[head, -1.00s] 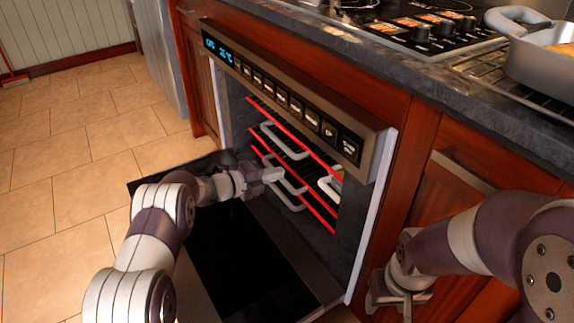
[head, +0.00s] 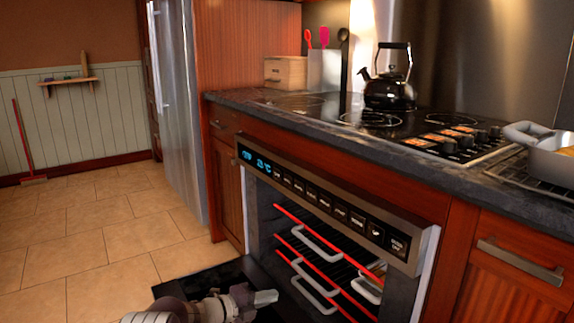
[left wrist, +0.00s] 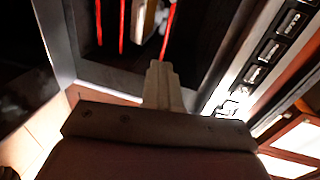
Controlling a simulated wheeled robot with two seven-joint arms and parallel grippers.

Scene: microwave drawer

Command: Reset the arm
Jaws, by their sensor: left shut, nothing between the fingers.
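My left gripper (head: 262,298) is low in the head view, in front of the open oven (head: 262,215) and above its lowered door (head: 190,285). Its fingers are shut with nothing between them. In the left wrist view the shut fingers (left wrist: 160,85) point toward the oven opening, with red rack edges (left wrist: 168,30) beyond them. The gripper appears apart from the racks. My right gripper is outside the head view.
The oven holds racks with white handles (head: 312,287) and red front edges. A grey baking dish (head: 550,150) stands at the right of the counter (head: 440,172). A black kettle (head: 389,90) sits on the stove.

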